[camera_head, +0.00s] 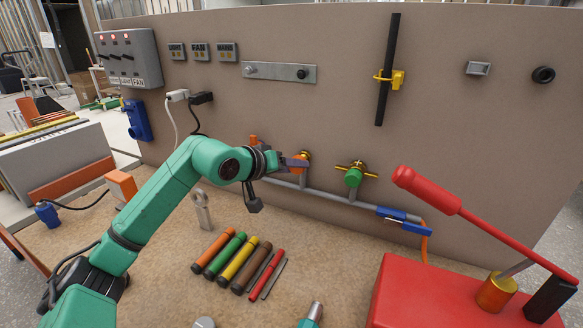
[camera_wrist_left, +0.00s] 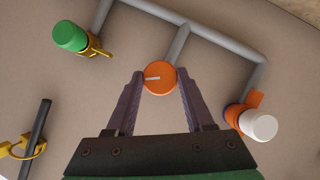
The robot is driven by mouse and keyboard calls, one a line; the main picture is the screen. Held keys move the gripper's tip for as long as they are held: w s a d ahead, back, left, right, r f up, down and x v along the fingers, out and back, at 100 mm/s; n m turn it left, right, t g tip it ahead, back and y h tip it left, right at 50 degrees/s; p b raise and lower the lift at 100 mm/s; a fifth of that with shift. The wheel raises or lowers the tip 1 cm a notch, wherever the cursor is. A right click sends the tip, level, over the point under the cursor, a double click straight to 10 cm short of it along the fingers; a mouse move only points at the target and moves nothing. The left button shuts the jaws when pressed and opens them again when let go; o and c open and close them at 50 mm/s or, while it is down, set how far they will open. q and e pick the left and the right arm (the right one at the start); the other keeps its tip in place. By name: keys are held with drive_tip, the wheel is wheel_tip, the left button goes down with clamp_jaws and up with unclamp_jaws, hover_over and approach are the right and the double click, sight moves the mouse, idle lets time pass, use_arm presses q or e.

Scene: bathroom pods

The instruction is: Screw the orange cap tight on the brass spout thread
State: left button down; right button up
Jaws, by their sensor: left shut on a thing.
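The orange cap (camera_wrist_left: 160,77) shows in the left wrist view as a round disc with a white line mark on its face. My left gripper (camera_wrist_left: 159,84) is shut on it, one finger on each side. In the head view my left gripper (camera_head: 294,163) reaches the pipe on the wall panel, with the orange cap (camera_head: 300,170) at its fingertips. A bit of the brass spout (camera_head: 305,155) shows just above the cap. The thread is hidden behind the cap and fingers, so I cannot tell how far the cap is on. My right gripper is not in view.
The grey pipe (camera_head: 330,191) runs along the panel. A green-capped brass valve (camera_head: 354,176) is on the right, and an orange fitting with a white end (camera_wrist_left: 262,126) is on the other side. Several coloured tubes (camera_head: 238,262) and a red box (camera_head: 420,295) are on the bench.

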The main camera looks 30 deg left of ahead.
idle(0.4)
use_arm(q)
drive_tip(key=shift+w+r, duration=0.1)
drive_tip(key=shift+w+p, duration=0.3)
drive_tip(key=shift+w, duration=0.05)
drive_tip(key=shift+w+p, duration=0.55)
drive_tip(key=shift+w, duration=0.1)
drive_tip(key=shift+c, duration=1)
unclamp_jaws()
drive_tip(key=shift+a, duration=0.1)
